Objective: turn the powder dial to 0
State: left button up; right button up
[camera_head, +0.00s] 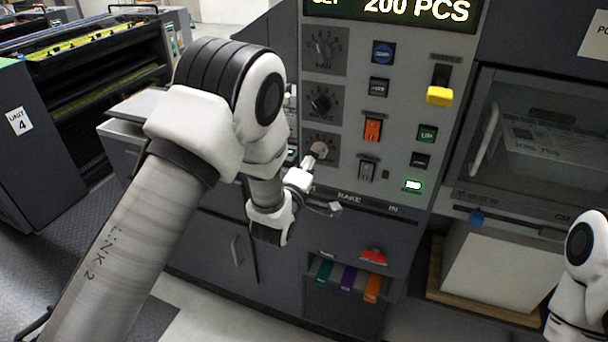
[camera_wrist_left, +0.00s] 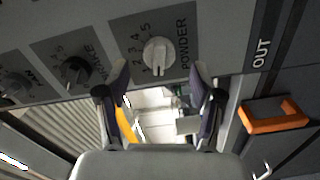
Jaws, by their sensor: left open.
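The powder dial (camera_wrist_left: 158,57) is a pale round knob on a dark square plate with numbers around it. It shows in the left wrist view just beyond and between my left fingertips, with the word POWDER beside it. Its ridge runs roughly up and down in that view; I cannot tell which number it points to. In the head view the dial (camera_head: 320,149) is the lowest of three on the grey panel. My left gripper (camera_wrist_left: 158,76) is open, its fingers apart, with nothing held. In the head view the left gripper (camera_head: 308,168) is close below the dial, partly hidden.
To the right are an orange switch (camera_head: 373,130), several buttons and a yellow lever (camera_head: 440,96). A ledge juts below the panel. An orange frame (camera_wrist_left: 273,115) shows right in the wrist view.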

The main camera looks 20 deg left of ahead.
pick_arm(q)
jog(key=s, duration=0.8)
jog(key=shift+a, duration=0.15)
jog(key=s+a+f+g, duration=0.2)
jog(key=s+f+g, duration=0.15)
jog(key=f, duration=0.45)
jog(key=s+a+f+m+g+y, duration=0.1)
jog(key=s+f+g, duration=0.1)
jog(key=s+f, duration=0.45)
jog(key=s+a+f+g, duration=0.2)
jog(key=s+f+g, duration=0.1)
jog(key=f, duration=0.6)
jog(key=s+f+m+g, duration=0.4)
jog(key=s+m, duration=0.2)
jog(key=s, duration=0.4)
jog(key=s+f+m+g, duration=0.4)
jog(key=s+m, duration=0.3)
jog(key=s, duration=0.4)
jog(key=shift+d+g, duration=0.35)
jog(key=shift+g, duration=0.4)
